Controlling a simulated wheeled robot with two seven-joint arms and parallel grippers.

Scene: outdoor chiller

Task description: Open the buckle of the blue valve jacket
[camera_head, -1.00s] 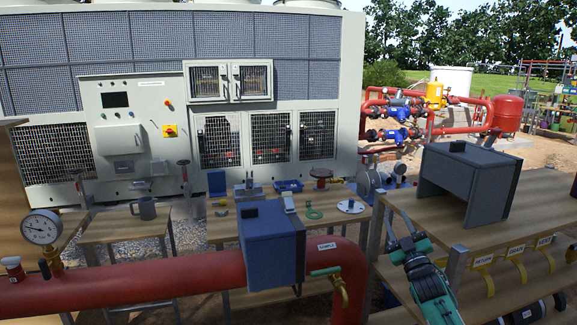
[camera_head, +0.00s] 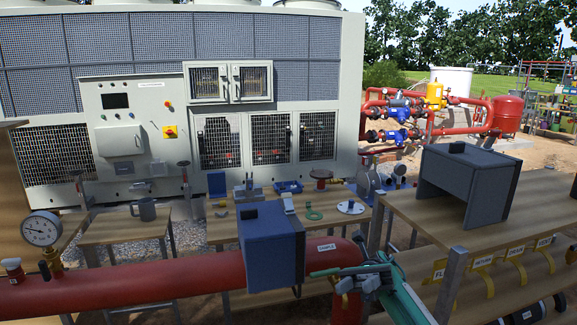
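The blue valve jacket (camera_head: 272,250) is a boxy blue-grey cover around the red pipe, in the lower middle of the head view. It looks closed, with a small black piece (camera_head: 249,213) on its top; I cannot tell whether this is the buckle. My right gripper (camera_head: 350,269) is in front of the pipe's right bend, to the right of the jacket and apart from it, pointing left. It overlaps the green-handled tap in the picture, and its finger opening is unclear. My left gripper is not in view.
A pressure gauge (camera_head: 42,230) stands on the pipe (camera_head: 150,287) at the left. A second grey-blue cover (camera_head: 466,185) stands on the right table (camera_head: 400,205). Small parts and a blue tray (camera_head: 288,187) lie on the table behind the jacket.

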